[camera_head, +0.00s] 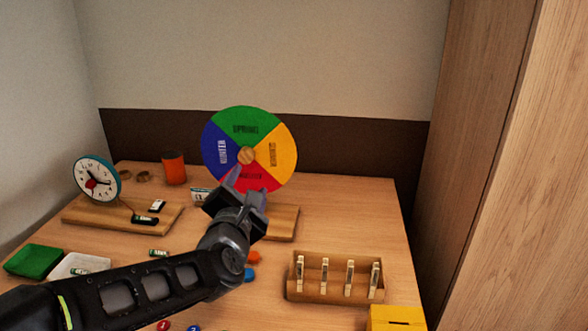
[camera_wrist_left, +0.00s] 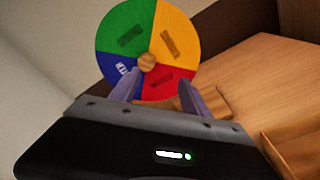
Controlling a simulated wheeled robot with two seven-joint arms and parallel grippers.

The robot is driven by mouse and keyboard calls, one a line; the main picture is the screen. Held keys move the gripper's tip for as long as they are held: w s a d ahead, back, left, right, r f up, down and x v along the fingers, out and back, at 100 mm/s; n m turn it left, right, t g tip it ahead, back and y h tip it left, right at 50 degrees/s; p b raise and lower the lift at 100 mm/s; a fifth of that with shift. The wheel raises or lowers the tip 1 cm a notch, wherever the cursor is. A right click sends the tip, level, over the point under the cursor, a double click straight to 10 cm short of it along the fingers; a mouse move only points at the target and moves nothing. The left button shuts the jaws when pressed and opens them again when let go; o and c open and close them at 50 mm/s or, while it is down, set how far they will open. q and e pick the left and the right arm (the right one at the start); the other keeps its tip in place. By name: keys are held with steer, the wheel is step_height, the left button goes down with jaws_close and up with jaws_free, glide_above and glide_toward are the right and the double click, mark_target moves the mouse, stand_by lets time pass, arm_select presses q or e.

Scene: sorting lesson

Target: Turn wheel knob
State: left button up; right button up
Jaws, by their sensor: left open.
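The season wheel (camera_head: 272,131) stands upright at the back of the table, with green, yellow, red and blue quarters. A round wooden knob (camera_head: 247,155) sits at its centre. My left gripper (camera_head: 243,178) is in front of the wheel's lower part, just below the knob in the head view. In the left wrist view, the wheel (camera_wrist_left: 123,28) and knob (camera_wrist_left: 147,62) show beyond the open fingers (camera_wrist_left: 157,90). The knob appears above and between the fingertips, and nothing is held. I cannot tell whether a fingertip touches the wheel. My right gripper is not in view.
A clock (camera_head: 97,178) on a wooden board and an orange cup (camera_head: 174,168) stand at the left. A wooden rack (camera_head: 333,285) with several clothespins, a yellow box (camera_head: 396,318) and a green tray (camera_head: 33,261) are nearer. The table's right back area is clear.

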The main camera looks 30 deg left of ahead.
mark_target(245, 158)
arm_select(q)
steer(key=shift+s+a+r+n+y, duration=0.35)
steer(key=shift+a+r+n+y, duration=0.2)
steer(key=shift+a, duration=0.2)
steer(key=shift+x, duration=4)
steer(key=shift+r, duration=0.15)
jaws_close()
